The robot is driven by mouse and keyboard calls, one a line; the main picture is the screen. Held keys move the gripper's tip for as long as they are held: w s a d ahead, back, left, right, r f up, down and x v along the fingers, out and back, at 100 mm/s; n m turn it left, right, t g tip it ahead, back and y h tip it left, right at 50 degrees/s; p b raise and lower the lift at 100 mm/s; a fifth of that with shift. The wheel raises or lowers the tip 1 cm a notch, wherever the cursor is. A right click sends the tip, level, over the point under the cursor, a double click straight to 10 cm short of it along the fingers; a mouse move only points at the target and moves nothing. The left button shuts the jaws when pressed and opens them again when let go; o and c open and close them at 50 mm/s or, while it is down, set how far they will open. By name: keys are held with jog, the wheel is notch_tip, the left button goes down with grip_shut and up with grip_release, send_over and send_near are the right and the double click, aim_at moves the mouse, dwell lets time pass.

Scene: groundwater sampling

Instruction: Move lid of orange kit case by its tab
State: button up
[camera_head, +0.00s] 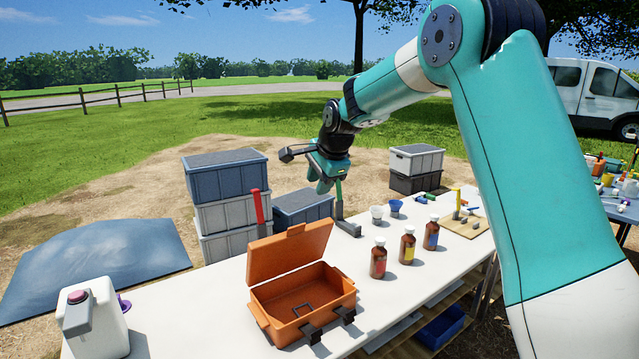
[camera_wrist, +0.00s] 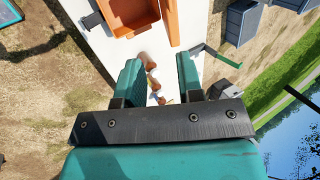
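The orange kit case (camera_head: 318,279) stands on the white table with its lid (camera_head: 290,252) raised at the back, leaning slightly backward. A small tab (camera_head: 296,229) shows at the lid's top edge. The open tray of the case (camera_wrist: 130,17) also shows at the top of the wrist view, with the lid as a narrow orange strip (camera_wrist: 173,22) beside it. My gripper (camera_head: 323,186) hangs above and behind the case, clear of the lid. In the wrist view its two green fingers (camera_wrist: 160,76) are apart, with nothing held between them.
Several brown bottles (camera_head: 407,246) stand right of the case. A white jug (camera_head: 100,320) is at the table's left end. A red-handled tool (camera_head: 259,210) and a green-handled one (camera_head: 340,200) stand behind the case. Stacked grey bins (camera_head: 228,215) are beyond the table.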

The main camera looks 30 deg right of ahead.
jog(key=shift+c, duration=0.7)
jog(key=f, duration=0.1)
jog(key=f+b, duration=0.1)
jog(key=b, duration=0.1)
jog(key=shift+w+a+f+n+t, duration=0.15)
jog(key=shift+a+f+n+t, duration=0.15)
jog(key=shift+f+n, duration=0.1)
grip_shut()
jog(key=t+y+b, duration=0.1)
jog(key=t+b, duration=1.5)
jog(key=b, duration=1.8)
send_near(300, 228)
jog(key=shift+m, duration=0.3)
jog(key=p+x, duration=0.2)
jog(key=p, duration=0.3)
jog(key=p+x, duration=0.2)
jog(key=p, duration=0.4)
jog(key=p+x, duration=0.2)
jog(key=p, duration=0.3)
jog(key=shift+r+p, duration=0.3)
jog(key=shift+w+p, duration=0.4)
jog(key=shift+w, duration=0.3)
